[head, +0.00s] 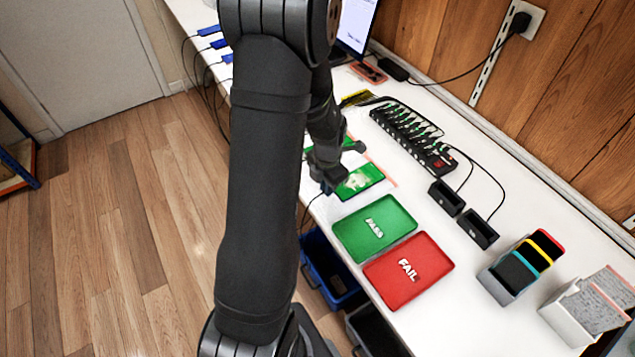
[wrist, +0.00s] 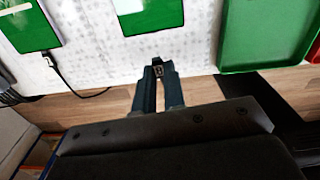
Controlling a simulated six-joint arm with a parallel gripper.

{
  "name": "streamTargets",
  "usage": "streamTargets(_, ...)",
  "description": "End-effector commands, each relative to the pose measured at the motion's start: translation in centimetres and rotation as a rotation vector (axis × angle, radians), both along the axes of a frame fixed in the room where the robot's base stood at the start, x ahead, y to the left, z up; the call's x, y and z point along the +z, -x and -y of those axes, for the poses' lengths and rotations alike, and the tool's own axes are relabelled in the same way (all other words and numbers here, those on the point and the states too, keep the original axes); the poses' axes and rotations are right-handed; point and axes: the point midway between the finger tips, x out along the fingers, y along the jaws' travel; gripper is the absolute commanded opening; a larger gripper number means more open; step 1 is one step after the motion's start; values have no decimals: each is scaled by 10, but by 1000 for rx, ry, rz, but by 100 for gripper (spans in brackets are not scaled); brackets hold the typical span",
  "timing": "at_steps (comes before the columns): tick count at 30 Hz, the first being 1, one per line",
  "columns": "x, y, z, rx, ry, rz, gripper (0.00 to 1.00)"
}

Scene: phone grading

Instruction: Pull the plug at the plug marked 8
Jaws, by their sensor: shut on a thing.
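My gripper (wrist: 158,82) is shut on a small dark plug (wrist: 157,66) in the wrist view. A pale mark shows on the plug, too small to read surely. A phone with a green screen (wrist: 150,14) lies just above it in that view, with a visible gap between phone edge and plug. A second green-screen phone (wrist: 28,24) lies to the left with a cable plug (wrist: 47,58) at its lower edge. In the head view my gripper (head: 326,183) is at the table's front edge, beside a green-screen phone (head: 360,180), and partly hidden by my arm.
A green PASS tray (head: 348,234) and a red FAIL tray (head: 393,295) lie right of the phone. Behind are a power strip (head: 410,140) with several plugs and two black holders (head: 447,197). A blue bin (head: 322,262) stands below the table edge.

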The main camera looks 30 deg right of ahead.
Motion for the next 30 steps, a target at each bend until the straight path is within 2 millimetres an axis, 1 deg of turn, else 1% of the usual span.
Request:
streamTargets(8,-11,0,0,1,-1,-1,0)
streamTargets(18,-34,0,0,1,-1,-1,0)
streamTargets(22,-38,0,0,1,0,0,0)
streamTargets(29,-40,0,0,1,0,0,0)
streamTargets(30,-40,0,0,1,0,0,12)
